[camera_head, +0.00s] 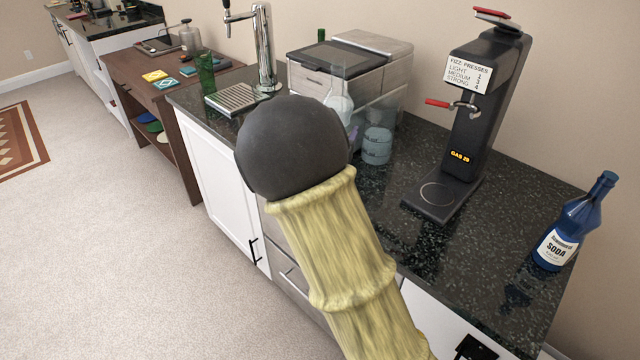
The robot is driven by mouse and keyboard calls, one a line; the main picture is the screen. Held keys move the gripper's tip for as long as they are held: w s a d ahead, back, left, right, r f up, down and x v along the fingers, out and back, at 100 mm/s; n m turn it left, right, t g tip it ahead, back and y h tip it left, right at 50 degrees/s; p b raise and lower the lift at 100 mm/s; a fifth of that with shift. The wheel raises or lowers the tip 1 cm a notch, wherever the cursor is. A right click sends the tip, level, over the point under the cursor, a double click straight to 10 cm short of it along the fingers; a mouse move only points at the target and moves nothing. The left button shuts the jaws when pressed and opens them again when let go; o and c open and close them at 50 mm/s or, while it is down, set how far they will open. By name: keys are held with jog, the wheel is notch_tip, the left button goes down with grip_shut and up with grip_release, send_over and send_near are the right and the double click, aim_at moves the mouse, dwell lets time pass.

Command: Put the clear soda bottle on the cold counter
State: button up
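A clear, see-through bottle-like shape (340,103) stands on the dark counter in front of the grey box-shaped appliance. Its lower part is hidden behind my arm, and I cannot read a label on it. A blue bottle labelled SODA (560,232) stands upright at the counter's right end. The dark speckled stone counter (480,245) runs across the view; nothing in view marks any surface as cold. My arm, with a dark rounded end and a yellowish sleeve, fills the middle of the picture. My gripper's fingers do not show.
A black fizz press (478,120) with a red lever stands right of centre. Clear stacked glassware (377,146) is beside my arm. A chrome tap (263,50) and drip tray (236,98) are at left. A brown table (125,75) stands beyond. The carpet (90,240) is clear.

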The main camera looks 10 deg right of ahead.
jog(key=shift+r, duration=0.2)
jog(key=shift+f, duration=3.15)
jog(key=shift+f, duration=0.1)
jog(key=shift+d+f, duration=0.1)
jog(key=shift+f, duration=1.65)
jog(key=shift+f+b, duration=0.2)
jog(key=shift+b, duration=0.1)
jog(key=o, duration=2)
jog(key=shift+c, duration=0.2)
